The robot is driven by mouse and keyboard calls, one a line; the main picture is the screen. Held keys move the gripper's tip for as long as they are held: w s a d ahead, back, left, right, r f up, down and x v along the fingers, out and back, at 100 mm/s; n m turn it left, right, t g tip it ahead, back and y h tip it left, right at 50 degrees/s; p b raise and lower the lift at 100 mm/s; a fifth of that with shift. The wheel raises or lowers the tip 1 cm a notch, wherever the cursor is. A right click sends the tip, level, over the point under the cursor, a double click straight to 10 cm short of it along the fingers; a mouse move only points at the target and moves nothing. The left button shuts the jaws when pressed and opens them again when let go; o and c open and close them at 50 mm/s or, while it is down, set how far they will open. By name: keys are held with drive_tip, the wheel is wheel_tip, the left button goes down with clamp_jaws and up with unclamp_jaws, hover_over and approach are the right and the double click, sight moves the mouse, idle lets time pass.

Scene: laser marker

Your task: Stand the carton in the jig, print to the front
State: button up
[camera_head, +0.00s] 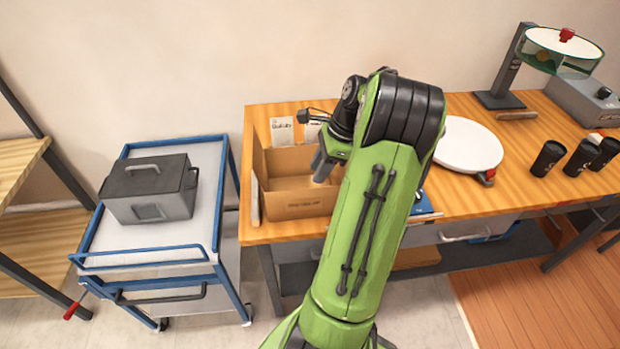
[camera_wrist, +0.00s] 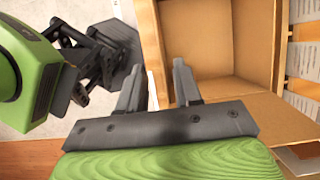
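An open brown cardboard box (camera_head: 298,204) with small print on its front stands on the left end of the wooden bench. I cannot tell whether it is the task's carton, and no separate carton shows clearly. My gripper (camera_wrist: 157,75) is open. In the wrist view the cardboard box (camera_wrist: 205,45) lies just beyond and right of the fingers, and its near left wall edge shows between them. I cannot tell whether they touch it. In the head view my green arm hides part of the box's right side and the bench. I cannot make out the jig.
Printed white sheets (camera_head: 282,131) stand behind the box. Right of my arm are a round white plate (camera_head: 468,145), several black cups (camera_head: 548,158) and a stand with a green shield (camera_head: 560,50). A blue cart (camera_head: 150,240) carrying a grey case (camera_head: 150,188) stands left.

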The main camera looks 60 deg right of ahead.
drive_tip(key=shift+s+d+r, duration=0.2)
drive_tip(key=shift+r, duration=0.45)
drive_tip(key=w+a+r+n+h, duration=0.1)
drive_tip(key=w+a+r+n, duration=0.1)
drive_tip(key=a+r+n, duration=0.3)
drive_tip(key=w+a+n+g+h, duration=0.1)
drive_tip(key=w+a+n, duration=0.15)
drive_tip(key=a, duration=0.55)
drive_tip(key=w+a+r+n+h, duration=0.1)
drive_tip(key=w+a+r+n, duration=0.15)
drive_tip(key=a+n, duration=0.3)
drive_tip(key=s+a+r+n+t, duration=0.2)
drive_tip(key=s+a+n+t, duration=0.1)
drive_tip(key=s+a+n, duration=0.9)
drive_tip(key=a+n, duration=0.2)
drive_tip(key=a, duration=0.1)
drive_tip(key=shift+s+a+r+n, duration=0.15)
drive_tip(key=shift+a+n, duration=0.05)
drive_tip(key=shift+n, duration=0.2)
drive_tip(key=shift+d, duration=0.15)
